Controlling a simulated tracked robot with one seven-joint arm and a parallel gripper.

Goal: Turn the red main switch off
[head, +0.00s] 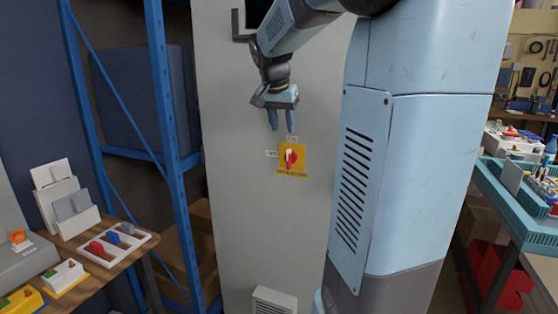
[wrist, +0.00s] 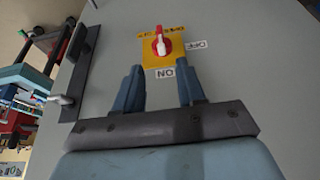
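The red main switch (head: 291,158) is a round red knob with a raised handle on a yellow plate (head: 301,170), fixed to a grey cabinet face. Its handle stands about upright, in line with the ON label (wrist: 166,72). The OFF label (head: 271,154) is left of the plate in the head view. The wrist view shows the red switch (wrist: 162,44) and the OFF label (wrist: 196,44) upside down. My gripper (head: 282,128) is above the switch, open and empty, its two blue fingers apart. In the wrist view the gripper (wrist: 160,80) does not touch the switch.
The tall grey cabinet (head: 240,200) has a dark handle (wrist: 82,70) and a low vent (head: 273,302). A blue rack (head: 165,90) stands left. A wooden table (head: 100,275) with socket boxes is at lower left. A bench with a teal tray (head: 530,235) is at right.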

